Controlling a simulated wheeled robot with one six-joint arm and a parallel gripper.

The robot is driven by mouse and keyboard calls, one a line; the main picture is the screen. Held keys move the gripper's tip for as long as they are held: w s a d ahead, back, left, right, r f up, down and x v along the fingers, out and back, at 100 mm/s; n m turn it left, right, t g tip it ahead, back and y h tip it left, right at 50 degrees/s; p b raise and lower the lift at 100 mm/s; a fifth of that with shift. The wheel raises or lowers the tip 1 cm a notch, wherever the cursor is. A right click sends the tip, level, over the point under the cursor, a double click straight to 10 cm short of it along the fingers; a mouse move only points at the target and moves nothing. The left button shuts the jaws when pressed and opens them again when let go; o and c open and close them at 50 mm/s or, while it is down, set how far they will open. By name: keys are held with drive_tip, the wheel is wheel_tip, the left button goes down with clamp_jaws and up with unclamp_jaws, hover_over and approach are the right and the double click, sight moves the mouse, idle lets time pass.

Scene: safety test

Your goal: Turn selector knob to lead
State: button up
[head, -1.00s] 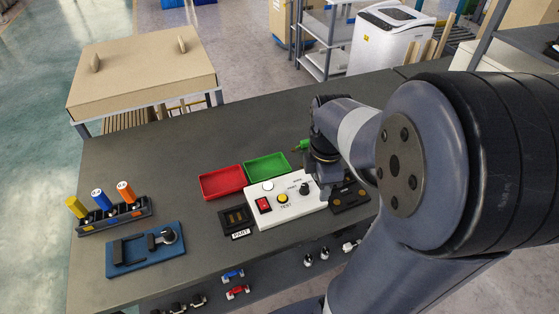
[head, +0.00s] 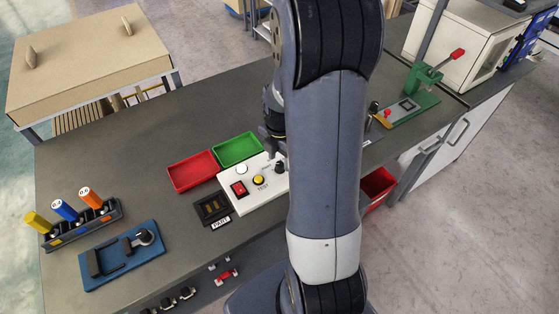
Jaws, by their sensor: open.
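The white test box (head: 238,204) sits on the dark workbench with a red switch (head: 239,188), a yellow TEST button (head: 259,180) and a white round part (head: 242,169) on top. The dark selector knob (head: 280,168) is at the box's right side, close to my arm; its pointing direction and labels are too small to read. My gripper (head: 276,150) is open and hangs just above and behind the knob, partly hidden by my arm. I cannot tell whether the fingers touch the knob. My arm covers the right end of the box.
A red tray (head: 192,171) and green tray (head: 238,149) lie behind the box. A black PART holder (head: 212,208), blue fixture (head: 122,255) and rack of coloured cylinders (head: 83,224) are left. A green lever press (head: 413,105) stands right. A red bin (head: 377,188) is below the bench edge.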

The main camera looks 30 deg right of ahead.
drive_tip(key=shift+f, duration=1.15)
drive_tip(key=shift+c, duration=0.5)
clamp_jaws()
